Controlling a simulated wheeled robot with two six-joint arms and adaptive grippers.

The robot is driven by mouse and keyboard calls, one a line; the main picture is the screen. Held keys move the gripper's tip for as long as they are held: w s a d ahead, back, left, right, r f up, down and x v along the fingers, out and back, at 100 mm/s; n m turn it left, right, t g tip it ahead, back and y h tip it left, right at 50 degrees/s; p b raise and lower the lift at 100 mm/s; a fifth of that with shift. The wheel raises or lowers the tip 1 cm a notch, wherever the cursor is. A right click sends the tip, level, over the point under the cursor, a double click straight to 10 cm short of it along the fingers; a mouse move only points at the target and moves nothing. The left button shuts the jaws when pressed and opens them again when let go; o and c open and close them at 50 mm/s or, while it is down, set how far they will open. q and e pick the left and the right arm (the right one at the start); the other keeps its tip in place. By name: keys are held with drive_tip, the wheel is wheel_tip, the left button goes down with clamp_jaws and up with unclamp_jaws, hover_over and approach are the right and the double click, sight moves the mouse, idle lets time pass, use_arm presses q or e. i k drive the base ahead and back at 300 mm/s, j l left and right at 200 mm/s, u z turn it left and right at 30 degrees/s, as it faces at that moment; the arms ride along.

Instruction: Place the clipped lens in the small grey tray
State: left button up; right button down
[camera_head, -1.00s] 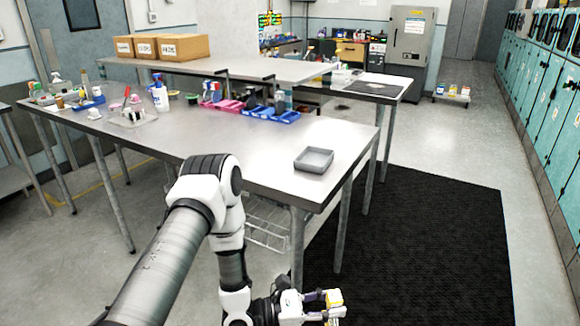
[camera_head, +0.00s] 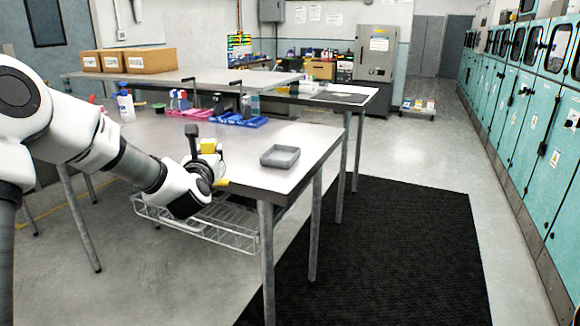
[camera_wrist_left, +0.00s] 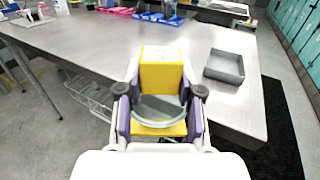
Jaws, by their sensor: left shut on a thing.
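The small grey tray (camera_head: 280,156) sits empty near the right front corner of the metal table. It also shows at the upper right in the left wrist view (camera_wrist_left: 225,67). My left gripper (camera_wrist_left: 158,103) is shut on the clipped lens (camera_wrist_left: 160,74), which has yellow clip parts and a round, glassy grey disc between the fingers. In the head view my left gripper (camera_head: 205,165) is at the table's front edge, left of the tray and apart from it. Yellow parts of the clipped lens (camera_head: 208,147) show there, while the arm and wrist hide much of it. My right gripper is out of view.
The metal table (camera_head: 325,137) is bare around the tray. Blue bins (camera_head: 238,120) and a white spray bottle (camera_head: 125,103) stand farther back. A wire basket (camera_head: 215,228) hangs below the table. A black mat (camera_head: 390,245) covers the floor at right.

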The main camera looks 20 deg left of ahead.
sight(281, 158)
drive_tip(key=i+l, duration=0.6)
drive_tip(key=i, duration=0.15)
drive_tip(key=i+j+u, duration=0.1)
drive_tip(key=i+j, duration=0.25)
drive_tip(key=j, duration=0.15)
